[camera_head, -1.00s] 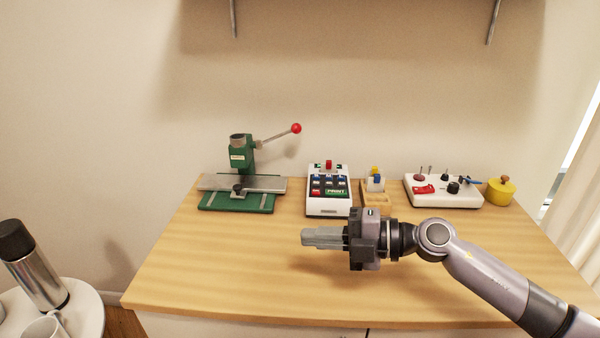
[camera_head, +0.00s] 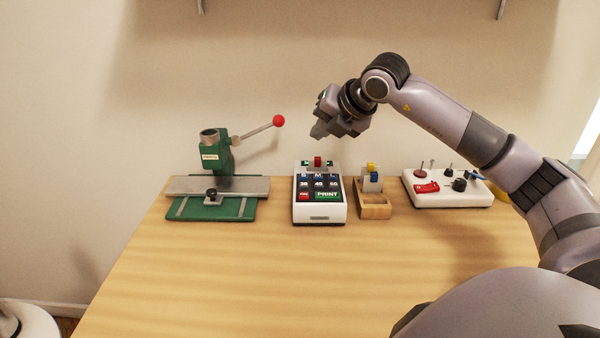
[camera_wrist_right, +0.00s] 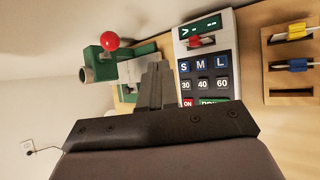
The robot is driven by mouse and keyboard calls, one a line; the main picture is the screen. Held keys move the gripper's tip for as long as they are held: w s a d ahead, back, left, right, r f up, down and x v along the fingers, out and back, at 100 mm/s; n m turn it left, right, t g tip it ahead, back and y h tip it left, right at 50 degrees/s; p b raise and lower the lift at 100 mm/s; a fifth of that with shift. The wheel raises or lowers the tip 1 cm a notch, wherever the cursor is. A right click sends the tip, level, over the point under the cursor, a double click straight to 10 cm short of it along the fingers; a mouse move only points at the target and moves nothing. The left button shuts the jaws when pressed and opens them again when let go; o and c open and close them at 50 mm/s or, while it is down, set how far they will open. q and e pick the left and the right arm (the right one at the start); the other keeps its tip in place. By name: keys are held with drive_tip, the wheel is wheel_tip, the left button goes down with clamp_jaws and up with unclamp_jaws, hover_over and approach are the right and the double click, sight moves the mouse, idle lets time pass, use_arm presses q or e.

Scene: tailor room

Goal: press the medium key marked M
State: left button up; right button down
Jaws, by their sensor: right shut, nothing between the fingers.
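The key with the letter M (camera_wrist_right: 201,65) is dark blue and sits between the S and L keys in the right wrist view. It belongs to a white label printer (camera_head: 320,211) on the table, where the M key (camera_head: 318,176) also shows in the head view. My right gripper (camera_head: 319,131) is shut and empty, above the back of the printer and apart from it. In the right wrist view its shut fingers (camera_wrist_right: 153,84) lie to the left of the keypad, and the M key is in clear sight. My left gripper is not in view.
A green press (camera_head: 217,160) with a red-knobbed lever (camera_head: 278,121) stands left of the printer. A wooden holder (camera_head: 373,205) with small yellow and blue pieces stands just right of it. A white control box (camera_head: 447,190) is further right. The table's front is clear.

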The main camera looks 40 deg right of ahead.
drive_tip(key=shift+w+d+r+h, duration=0.3)
drive_tip(key=shift+d+r, duration=0.15)
drive_tip(key=shift+d, duration=0.15)
drive_tip(key=shift+f, duration=0.1)
drive_tip(key=b, duration=0.6)
hover_over(322, 177)
wheel_tip(322, 177, down, 8)
drive_tip(key=shift+w+r, duration=0.1)
drive_tip(key=shift+r, duration=0.1)
drive_tip(key=shift+f+b, duration=0.55)
idle(1.0)
drive_tip(key=shift+f+b, duration=0.4)
drive_tip(key=shift+b, duration=0.05)
